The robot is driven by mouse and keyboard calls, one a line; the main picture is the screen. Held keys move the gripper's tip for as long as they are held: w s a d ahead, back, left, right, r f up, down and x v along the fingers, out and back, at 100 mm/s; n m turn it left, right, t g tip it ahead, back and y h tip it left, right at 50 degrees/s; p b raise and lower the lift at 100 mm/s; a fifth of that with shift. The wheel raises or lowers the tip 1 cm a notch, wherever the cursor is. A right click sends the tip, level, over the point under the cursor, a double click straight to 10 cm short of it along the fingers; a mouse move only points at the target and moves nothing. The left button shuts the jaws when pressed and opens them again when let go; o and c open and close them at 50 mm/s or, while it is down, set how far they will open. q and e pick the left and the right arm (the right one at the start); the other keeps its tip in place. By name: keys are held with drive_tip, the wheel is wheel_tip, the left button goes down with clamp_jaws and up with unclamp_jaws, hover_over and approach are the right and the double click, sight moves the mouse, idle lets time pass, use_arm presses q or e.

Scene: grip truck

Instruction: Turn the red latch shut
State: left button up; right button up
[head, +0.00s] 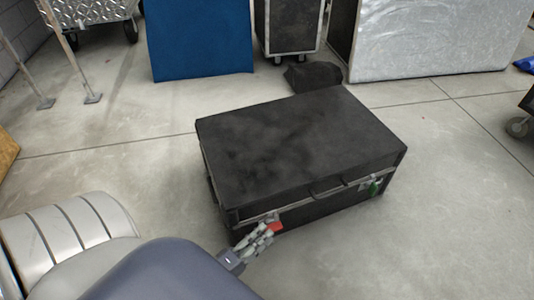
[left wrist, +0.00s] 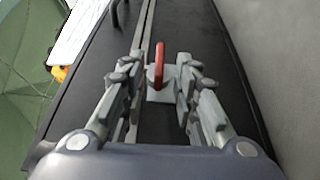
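The red latch (head: 275,227) is on the front of a closed black case (head: 300,140), near its left front corner and just below the lid seam. In the left wrist view the red latch (left wrist: 158,66) stands out from a small grey metal plate. My left gripper (head: 262,236) is at the latch. In the left wrist view its two fingers are apart, one on each side of the latch, with visible gaps (left wrist: 158,78). A green latch (head: 375,188) is near the right end of the same front side. My right gripper is not in view.
A black handle (head: 328,190) is at the middle of the case front. Behind the case are a dark bag (head: 313,76), a blue panel (head: 200,40), a wheeled black case (head: 288,25) and a silver box (head: 430,38). Grey floor around the case is mostly clear.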

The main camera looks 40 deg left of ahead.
use_arm(q)
drive_tip(key=s, duration=0.5)
drive_tip(key=shift+a, duration=0.35)
